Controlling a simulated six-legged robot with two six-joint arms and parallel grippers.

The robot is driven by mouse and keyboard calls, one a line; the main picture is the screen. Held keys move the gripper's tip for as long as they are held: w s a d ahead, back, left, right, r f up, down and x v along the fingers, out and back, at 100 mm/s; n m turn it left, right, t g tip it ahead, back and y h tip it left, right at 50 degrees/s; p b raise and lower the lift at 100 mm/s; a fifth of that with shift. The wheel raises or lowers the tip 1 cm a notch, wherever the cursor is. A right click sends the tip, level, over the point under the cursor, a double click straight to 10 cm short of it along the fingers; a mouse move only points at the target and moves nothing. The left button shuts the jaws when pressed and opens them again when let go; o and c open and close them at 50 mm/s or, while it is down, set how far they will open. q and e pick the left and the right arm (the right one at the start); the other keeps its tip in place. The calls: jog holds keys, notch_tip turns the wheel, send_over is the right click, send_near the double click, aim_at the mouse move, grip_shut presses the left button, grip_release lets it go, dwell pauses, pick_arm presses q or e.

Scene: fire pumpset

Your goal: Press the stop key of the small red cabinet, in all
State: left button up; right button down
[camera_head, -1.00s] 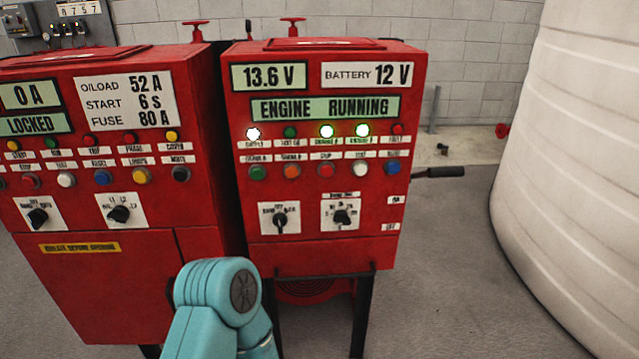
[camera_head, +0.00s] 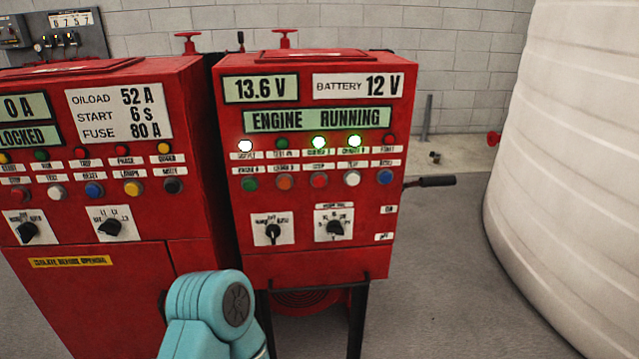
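The small red cabinet (camera_head: 315,262) stands on dark legs in the middle of the view. Its displays read 13.6 V, BATTERY 12 V and ENGINE RUNNING. The red key (camera_head: 319,180) is in the middle, under a label that seems to read STOP. One teal link of my own arm shows at the bottom, in front of the cabinets. Neither gripper is in view.
A wider red cabinet (camera_head: 110,290) stands close on the left, with similar keys and knobs. A black-handled lever (camera_head: 430,182) sticks out on the small cabinet's right. A large white tank (camera_head: 570,170) fills the right side. Grey floor (camera_head: 430,290) lies open between tank and cabinet.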

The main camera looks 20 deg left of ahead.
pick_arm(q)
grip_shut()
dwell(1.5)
